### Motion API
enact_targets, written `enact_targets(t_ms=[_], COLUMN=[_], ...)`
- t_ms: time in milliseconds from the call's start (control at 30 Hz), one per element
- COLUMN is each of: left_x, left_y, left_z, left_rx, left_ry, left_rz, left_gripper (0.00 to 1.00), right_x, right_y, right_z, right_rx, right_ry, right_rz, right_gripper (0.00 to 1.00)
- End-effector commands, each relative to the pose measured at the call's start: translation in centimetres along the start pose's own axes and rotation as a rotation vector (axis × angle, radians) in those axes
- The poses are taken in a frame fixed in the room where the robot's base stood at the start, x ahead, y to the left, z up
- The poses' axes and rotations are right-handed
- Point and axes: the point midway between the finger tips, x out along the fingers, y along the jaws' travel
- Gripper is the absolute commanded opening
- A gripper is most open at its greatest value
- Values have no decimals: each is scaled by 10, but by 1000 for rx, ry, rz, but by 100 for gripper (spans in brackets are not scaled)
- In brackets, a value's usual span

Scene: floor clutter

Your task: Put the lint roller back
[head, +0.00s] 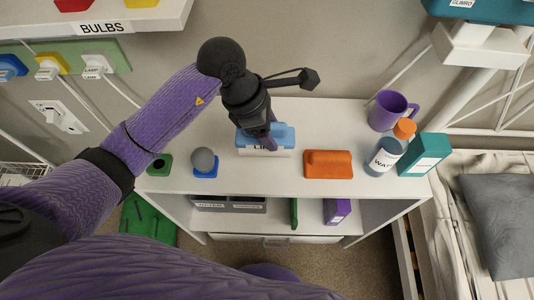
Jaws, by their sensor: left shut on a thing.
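A light-blue and white piece (282,136) with a label starting "LI" stands on the white shelf top, near its middle. My left gripper (271,141) comes down over it from above, with its fingers at the blue part. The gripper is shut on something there. The gripper and its fingers cover part of the blue piece and the rest of the label. I cannot tell the lint roller apart from a holder here. My right gripper is not in view.
An orange block (328,164) lies to the right. A purple mug (389,110), a bottle (385,157) and a teal box (424,154) stand at the right end. A grey ball on a blue base (204,161) and a green piece (160,165) are left.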

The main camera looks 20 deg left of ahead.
Motion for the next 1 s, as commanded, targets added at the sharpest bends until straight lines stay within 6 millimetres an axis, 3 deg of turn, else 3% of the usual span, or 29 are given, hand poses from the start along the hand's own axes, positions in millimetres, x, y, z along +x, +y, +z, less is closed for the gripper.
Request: enact_targets(t_ms=[33,333,667,700,833,1000], left_x=[17,63,66,65,65,65], left_y=[0,0,0,0,0,0], left_z=[-7,-26,-27,-27,-27,-27], left_rx=[-4,1,6,6,6,6], left_ry=[0,1,1,1,1,1], left_rz=[-6,-6,-2,-2,-2,-2], left_gripper=[9,9,9,70,98,99], right_x=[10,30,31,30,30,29], right_y=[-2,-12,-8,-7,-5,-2], right_z=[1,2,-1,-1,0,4], right_rx=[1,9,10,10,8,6], right_ry=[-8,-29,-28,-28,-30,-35], right_rz=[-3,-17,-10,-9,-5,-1], right_gripper=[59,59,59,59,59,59])
